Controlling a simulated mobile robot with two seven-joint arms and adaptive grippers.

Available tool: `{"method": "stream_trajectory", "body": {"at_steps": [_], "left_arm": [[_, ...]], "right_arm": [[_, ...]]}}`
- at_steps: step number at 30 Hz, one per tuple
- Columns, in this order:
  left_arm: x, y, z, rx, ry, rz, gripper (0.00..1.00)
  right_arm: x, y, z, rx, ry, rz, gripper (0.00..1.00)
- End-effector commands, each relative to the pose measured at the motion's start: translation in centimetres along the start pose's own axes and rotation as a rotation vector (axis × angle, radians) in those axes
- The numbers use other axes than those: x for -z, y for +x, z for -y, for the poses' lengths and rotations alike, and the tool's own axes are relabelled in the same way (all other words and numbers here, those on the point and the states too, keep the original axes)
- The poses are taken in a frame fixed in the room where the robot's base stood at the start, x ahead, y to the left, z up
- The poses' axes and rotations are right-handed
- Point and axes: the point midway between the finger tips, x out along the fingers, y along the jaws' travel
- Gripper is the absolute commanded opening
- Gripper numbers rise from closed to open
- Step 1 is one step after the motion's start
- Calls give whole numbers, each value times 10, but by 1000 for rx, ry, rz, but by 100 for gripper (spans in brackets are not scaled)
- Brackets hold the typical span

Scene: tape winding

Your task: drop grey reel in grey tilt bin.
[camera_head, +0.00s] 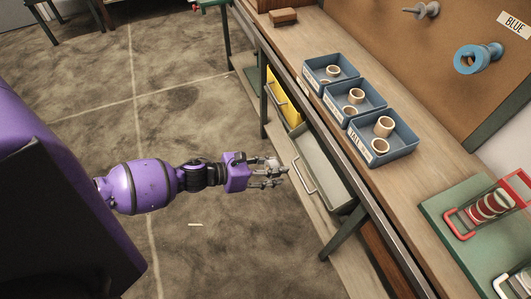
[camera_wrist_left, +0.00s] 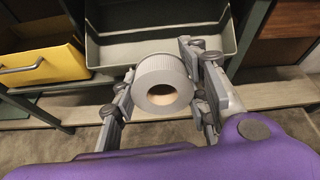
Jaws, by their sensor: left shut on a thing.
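The grey reel (camera_wrist_left: 163,84) is a ring of grey tape with a pale core. My left gripper (camera_head: 276,172) is shut on it, one finger on each side in the left wrist view (camera_wrist_left: 160,90). In the head view the reel is small and mostly hidden by the fingers. The grey tilt bin (camera_head: 318,166) hangs tipped open under the bench, just right of the gripper in the head view. In the left wrist view the bin (camera_wrist_left: 155,52) lies just beyond the reel, its inside visible and bare where it shows. My right gripper is in neither view.
A yellow tilt bin (camera_head: 283,99) sits beside the grey one. Three blue trays (camera_head: 384,150) with pale rings stand on the bench (camera_head: 424,193). A blue reel (camera_head: 468,60) hangs on the back board. A green board (camera_head: 462,222) with red-framed reels is at right. Open floor lies left.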

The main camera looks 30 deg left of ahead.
Motion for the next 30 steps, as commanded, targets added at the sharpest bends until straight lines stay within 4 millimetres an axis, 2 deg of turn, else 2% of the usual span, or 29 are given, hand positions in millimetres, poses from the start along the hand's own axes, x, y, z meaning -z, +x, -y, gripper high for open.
{"method": "stream_trajectory", "body": {"at_steps": [12,30], "left_arm": [[-10,42,0,0,0,0,20],[-24,100,1,1,-1,1,20]], "right_arm": [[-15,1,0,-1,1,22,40],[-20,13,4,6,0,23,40]]}}
